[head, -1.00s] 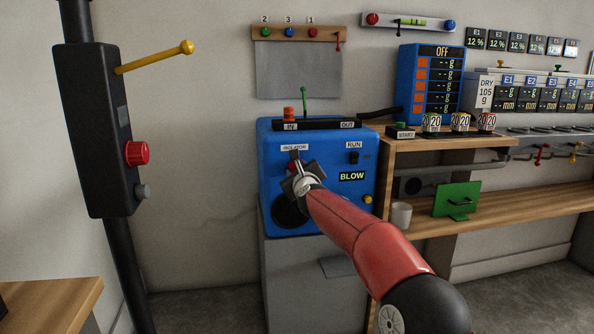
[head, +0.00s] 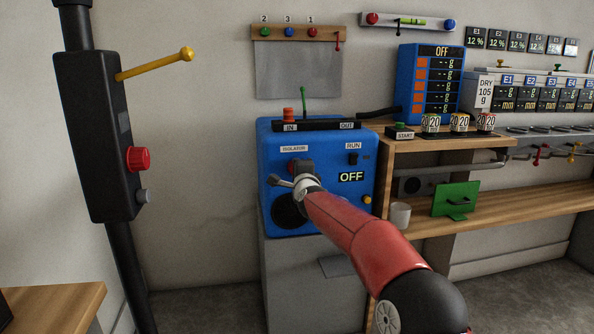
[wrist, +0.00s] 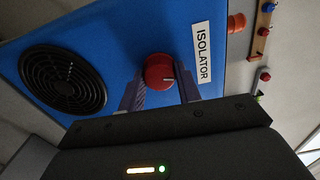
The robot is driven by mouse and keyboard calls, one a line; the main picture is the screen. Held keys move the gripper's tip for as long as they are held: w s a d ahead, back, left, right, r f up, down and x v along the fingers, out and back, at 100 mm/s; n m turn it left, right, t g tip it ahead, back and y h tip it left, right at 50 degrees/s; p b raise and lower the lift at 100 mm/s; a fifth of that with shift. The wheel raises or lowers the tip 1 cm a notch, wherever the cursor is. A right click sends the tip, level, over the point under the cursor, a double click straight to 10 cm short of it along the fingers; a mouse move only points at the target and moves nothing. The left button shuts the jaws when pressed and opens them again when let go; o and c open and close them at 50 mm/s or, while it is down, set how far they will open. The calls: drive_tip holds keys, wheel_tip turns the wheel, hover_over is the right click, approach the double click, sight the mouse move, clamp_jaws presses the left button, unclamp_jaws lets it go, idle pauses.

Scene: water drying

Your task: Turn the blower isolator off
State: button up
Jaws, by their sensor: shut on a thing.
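The blower is a blue box (head: 335,210) on a grey stand, with an ISOLATOR label on its front. Its display (head: 351,176) reads OFF. The isolator is a round red knob with a white mark; it shows clearly in the wrist view (wrist: 159,71), below the label in the head view and mostly hidden by my gripper there. My gripper (wrist: 160,88) has its two fingers on either side of the knob, shut on it. In the head view my gripper (head: 292,178) is turned sideways against the blower's front.
A black fan grille (wrist: 62,76) lies beside the knob. A RUN switch (head: 353,158) and a yellow button (head: 367,199) are to the right. A wooden bench (head: 440,141) stands right of the blower. A black post with a yellow lever (head: 155,64) stands left.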

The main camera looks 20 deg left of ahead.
drive_tip(key=shift+n, duration=1.7)
drive_tip(key=shift+a+f, duration=0.1)
drive_tip(key=o, duration=1)
drive_tip(key=shift+c, duration=0.2)
drive_tip(key=shift+s, duration=0.1)
drive_tip(key=b+v, duration=0.2)
drive_tip(key=v, duration=0.5)
drive_tip(key=shift+s+d, duration=0.25)
drive_tip(key=shift+s, duration=0.05)
